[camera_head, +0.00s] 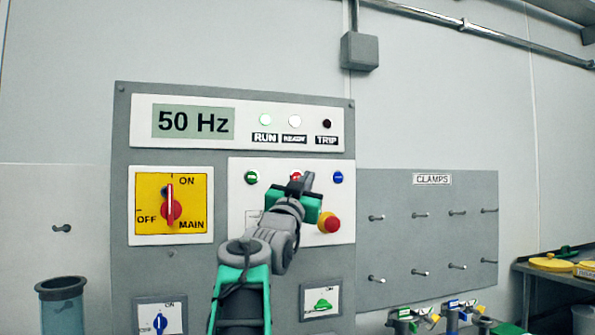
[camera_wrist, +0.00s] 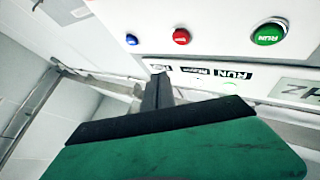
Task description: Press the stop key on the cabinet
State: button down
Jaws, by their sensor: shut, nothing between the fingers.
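The grey cabinet (camera_head: 122,140) carries a row of round keys on a white panel. The red key (camera_head: 297,175), which I take as the stop key, is partly hidden behind my gripper (camera_head: 308,180) in the head view. In the wrist view the red key (camera_wrist: 181,37) is fully visible, between the green RUN key (camera_wrist: 268,33) and the blue key (camera_wrist: 131,40). My gripper (camera_wrist: 158,80) is shut and empty, its tips near the red key in the picture. I cannot tell any contact; the red key's lettering is too small to read.
A red mushroom knob (camera_head: 329,223) on a yellow base sits just below right of my gripper. The yellow main switch (camera_head: 171,204) is left. The display (camera_head: 194,123) reads 50 Hz, and the RUN lamp (camera_head: 265,120) glows green. A pegboard (camera_head: 430,240) stands right.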

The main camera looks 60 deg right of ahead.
aim_at(297, 177)
jog(key=shift+w+d+p, duration=1.35)
jog(key=shift+w+d, duration=0.5)
jog(key=shift+w, duration=0.05)
jog(key=shift+d, duration=0.1)
dwell(0.5)
jog(key=shift+w+d, duration=0.2)
jog(key=shift+w, duration=0.05)
jog(key=shift+w+d+p, duration=0.3)
jog(key=shift+w, duration=0.05)
dwell(0.8)
jog(key=shift+s+a+b, duration=0.55)
jog(key=shift+s+b, duration=0.05)
jog(key=shift+b, duration=0.35)
